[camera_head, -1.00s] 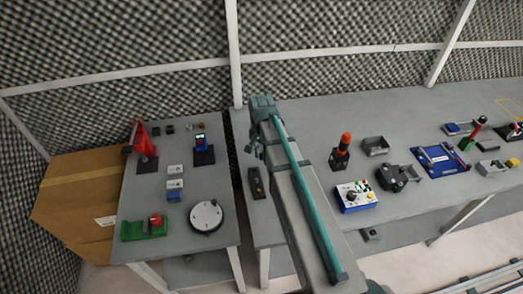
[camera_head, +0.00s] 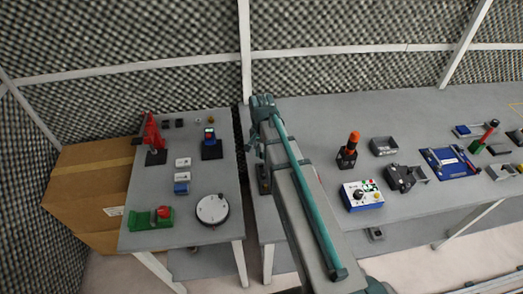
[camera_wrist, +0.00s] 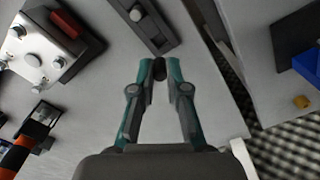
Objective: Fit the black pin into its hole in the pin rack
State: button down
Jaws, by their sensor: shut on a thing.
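My gripper (camera_wrist: 160,78) is shut on the black pin (camera_wrist: 160,67), a short dark piece between the fingertips in the wrist view. The dark grey pin rack (camera_wrist: 163,40) lies just beyond the fingertips, with a light grey round piece at its upper end. The pin appears close to the rack's near end; I cannot tell its height above it. In the head view my gripper (camera_head: 257,147) is small, and the rack (camera_head: 263,180) is partly hidden behind my arm. The rack's hole for the black pin cannot be made out clearly.
A white-topped control box (camera_head: 362,195) and an orange-and-black object (camera_head: 348,152) stand right of my arm. A left table (camera_head: 160,200) holds a round white dial (camera_head: 212,209) and several small items, across a narrow gap.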

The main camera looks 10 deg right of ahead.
jog(key=shift+f+b, duration=1.05)
jog(key=shift+f, duration=1.2)
jog(key=shift+f+b, duration=0.4)
jog(key=shift+f, duration=0.8)
dwell(0.5)
jog(key=c, duration=1.1)
grip_release()
jog(key=shift+r, duration=0.1)
notch_tip(320, 180, up, 12)
jog(key=shift+f, duration=0.1)
notch_tip(320, 180, down, 12)
jog(key=shift+r, duration=0.3)
